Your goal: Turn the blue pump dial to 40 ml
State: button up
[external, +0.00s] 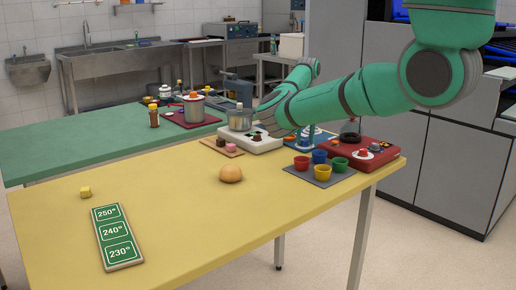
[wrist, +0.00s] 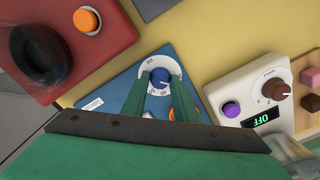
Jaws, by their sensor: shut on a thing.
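The blue pump dial (wrist: 159,76) sits in a white scale ring (wrist: 157,64) on the blue pump base (wrist: 124,90). The marks on the ring are too small to read surely, so I cannot tell the dial's setting. My gripper (wrist: 160,82) has its two green fingers on either side of the dial, shut on it. An orange part of the pump shows partly behind the right finger. In the external view the blue pump (external: 305,143) stands near the far edge of the yellow table, partly hidden by my green arm.
A red appliance with an orange knob (wrist: 87,20) stands left of the pump in the wrist view. A white appliance with a brown dial (wrist: 275,88) and purple button (wrist: 231,109) stands right. Several coloured cups on a grey mat (external: 296,173) and a bun (external: 230,173) are nearby.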

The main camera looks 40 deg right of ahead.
jog(key=m, duration=1.2)
jog(key=shift+m, duration=0.3)
dwell(0.4)
jog(key=o, duration=1.1)
jog(key=shift+c, duration=0.2)
notch_tip(320, 180, up, 11)
jog(key=shift+f, duration=0.1)
